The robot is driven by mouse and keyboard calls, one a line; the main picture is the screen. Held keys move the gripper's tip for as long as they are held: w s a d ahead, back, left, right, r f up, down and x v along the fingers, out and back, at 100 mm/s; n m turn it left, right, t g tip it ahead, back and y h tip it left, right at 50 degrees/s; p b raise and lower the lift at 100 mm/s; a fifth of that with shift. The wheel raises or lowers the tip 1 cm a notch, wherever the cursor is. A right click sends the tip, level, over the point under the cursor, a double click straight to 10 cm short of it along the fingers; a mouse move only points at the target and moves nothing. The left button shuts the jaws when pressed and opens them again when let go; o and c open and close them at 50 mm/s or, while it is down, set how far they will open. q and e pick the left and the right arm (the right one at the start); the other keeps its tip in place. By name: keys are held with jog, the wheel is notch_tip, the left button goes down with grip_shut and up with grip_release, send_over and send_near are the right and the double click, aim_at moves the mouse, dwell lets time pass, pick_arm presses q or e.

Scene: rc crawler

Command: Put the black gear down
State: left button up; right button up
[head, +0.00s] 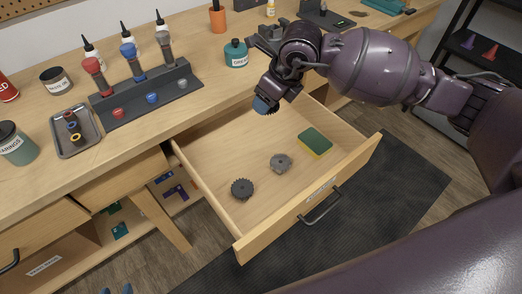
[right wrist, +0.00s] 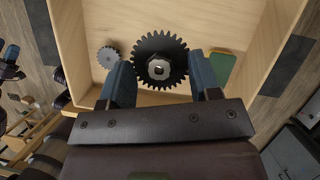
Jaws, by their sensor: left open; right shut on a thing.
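My right gripper (head: 266,106) is over the back part of the open drawer (head: 221,208). It is shut on a black toothed gear (right wrist: 160,42), which sits between the blue fingers in the right wrist view and appears above the drawer floor. In the head view the held gear is mostly hidden by the fingers. A dark gear (head: 242,188) and a lighter grey gear (head: 281,163) lie apart on the drawer floor. My left gripper (head: 115,290) shows only its blue fingertips at the bottom edge, apart and empty.
A green and yellow sponge (head: 315,142) lies in the drawer's right part. On the bench stand a driver rack (head: 147,97), a small tray (head: 76,131) and a teal jar (head: 236,53). The drawer floor is free around the gears.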

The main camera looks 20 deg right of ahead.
jog(key=b, duration=0.2)
send_over(264, 154)
jog(key=s, duration=0.1)
jog(key=f, duration=1.3)
jog(key=shift+s+d+f, duration=0.1)
jog(key=shift+d+f, duration=0.05)
jog(key=shift+d, duration=0.15)
jog(key=shift+f, duration=0.5)
notch_tip(264, 154, down, 5)
jog(key=shift+b, duration=0.6)
jog(key=shift+f, duration=0.35)
jog(key=o, duration=0.7)
jog(key=shift+o, duration=1.1)
